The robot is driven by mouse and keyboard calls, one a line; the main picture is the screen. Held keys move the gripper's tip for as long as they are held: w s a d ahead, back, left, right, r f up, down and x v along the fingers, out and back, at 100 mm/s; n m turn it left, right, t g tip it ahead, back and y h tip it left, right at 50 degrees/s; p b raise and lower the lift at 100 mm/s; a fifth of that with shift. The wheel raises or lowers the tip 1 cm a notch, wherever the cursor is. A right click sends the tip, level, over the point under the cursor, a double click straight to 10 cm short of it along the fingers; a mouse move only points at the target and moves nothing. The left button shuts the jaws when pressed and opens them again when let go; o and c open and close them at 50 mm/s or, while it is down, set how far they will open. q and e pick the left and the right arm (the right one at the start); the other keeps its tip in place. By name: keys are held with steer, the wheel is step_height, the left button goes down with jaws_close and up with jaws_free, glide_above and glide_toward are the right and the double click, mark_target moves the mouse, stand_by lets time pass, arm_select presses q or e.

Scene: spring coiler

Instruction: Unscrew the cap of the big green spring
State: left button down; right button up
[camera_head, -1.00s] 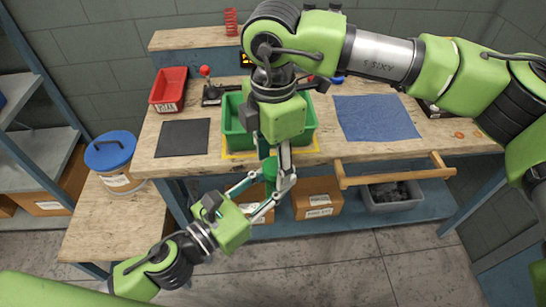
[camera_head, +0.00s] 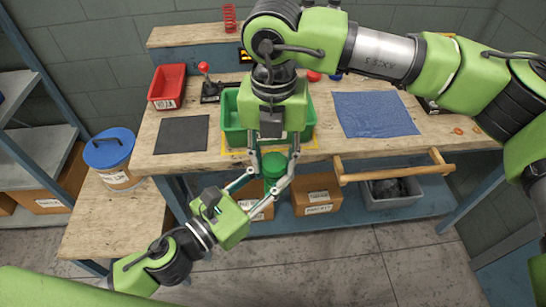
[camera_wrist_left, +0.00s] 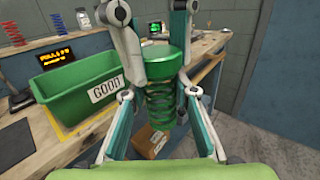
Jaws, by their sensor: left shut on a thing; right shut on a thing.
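The big green spring (camera_wrist_left: 161,103) stands upright in front of the bench, held in the air, with its coils below a flat green cap (camera_wrist_left: 163,60). In the head view the cap (camera_head: 275,160) shows between the fingers, while the coils are mostly hidden. My left gripper (camera_head: 271,186) reaches up from the lower left and is shut on the spring's coils. Its fingers lie on either side of the coils in the left wrist view. My right gripper (camera_head: 274,157) points down from above and is shut on the cap, one finger on each side.
A green bin marked GOOD (camera_wrist_left: 80,90) stands on the bench close behind the grippers. A wooden rail (camera_head: 395,175) juts out at the bench front, right of them. A red bin (camera_head: 167,87), black mat (camera_head: 182,135) and blue mat (camera_head: 376,114) lie on the bench.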

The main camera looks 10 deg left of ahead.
steer(key=n, duration=0.6)
steer(key=shift+w+a+r+n, duration=0.1)
steer(key=shift+w+r+n, duration=0.05)
steer(key=shift+n, duration=0.25)
steer(key=n, duration=0.6)
steer(key=shift+n, duration=0.3)
steer(key=n, duration=1.1)
steer(key=shift+w+n, duration=0.15)
steer(key=shift+n, duration=0.25)
steer(key=n, duration=0.6)
steer(key=shift+w, duration=0.15)
steer(key=n, duration=1)
steer(key=shift+r, duration=0.1)
steer(key=n, duration=0.6)
steer(key=shift+a+n, duration=0.1)
steer(key=shift+n, duration=0.2)
steer(key=shift+w, duration=0.1)
